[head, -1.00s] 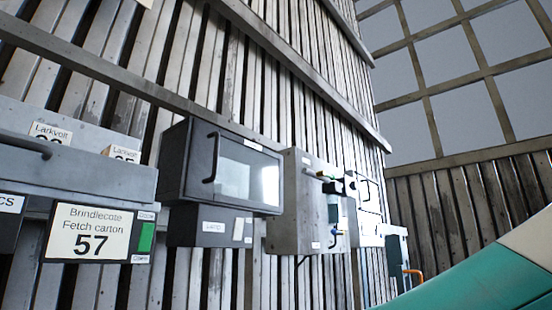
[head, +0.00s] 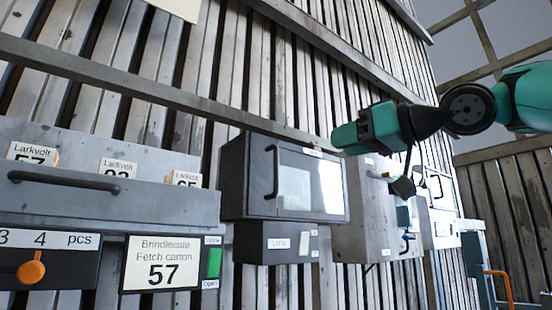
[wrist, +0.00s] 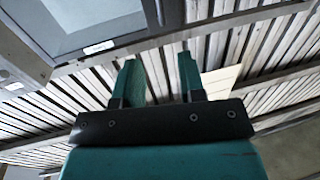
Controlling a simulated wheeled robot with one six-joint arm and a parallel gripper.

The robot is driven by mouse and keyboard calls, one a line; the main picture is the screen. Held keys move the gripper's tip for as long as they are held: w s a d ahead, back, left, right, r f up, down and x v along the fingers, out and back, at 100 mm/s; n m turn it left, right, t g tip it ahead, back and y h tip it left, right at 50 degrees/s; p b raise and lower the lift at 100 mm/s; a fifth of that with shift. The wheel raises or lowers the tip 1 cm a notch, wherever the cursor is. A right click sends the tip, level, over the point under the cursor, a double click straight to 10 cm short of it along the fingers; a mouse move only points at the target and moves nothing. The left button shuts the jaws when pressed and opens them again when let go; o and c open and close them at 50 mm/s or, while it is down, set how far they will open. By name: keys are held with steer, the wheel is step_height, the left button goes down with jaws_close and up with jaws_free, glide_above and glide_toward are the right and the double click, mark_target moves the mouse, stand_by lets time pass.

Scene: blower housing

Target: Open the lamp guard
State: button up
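A dark box with a framed glass door (head: 312,185) is mounted on the slatted wall, and I take it to be the lamp guard. The door looks closed. A dark bar handle (head: 272,172) stands upright at its left side. Below it is a dark panel (head: 262,243) with a small label that is hard to read. My teal gripper (head: 338,138) is up and right of the box in the head view, apart from the handle. In the wrist view my gripper (wrist: 159,62) is open and empty; part of a framed pane (wrist: 85,22) shows at upper left.
A grey steel box (head: 355,225) with small fittings hangs right of the dark box. At left are a grey drawer (head: 110,200) with a bar handle, an orange knob (head: 31,272) and a "Brindlecote Fetch carton 57" display (head: 157,264). An orange pipe (head: 500,283) shows at right.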

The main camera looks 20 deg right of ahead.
mark_target(278, 161)
steer(key=p+x, duration=0.5)
steer(key=x, duration=1)
steer(key=shift+w+a+p, duration=0.2)
steer(key=shift+w+p, duration=0.15)
steer(key=shift+w+a+f, duration=0.15)
steer(key=shift+w+a, duration=0.1)
steer(key=shift+w, duration=0.2)
jaws_close()
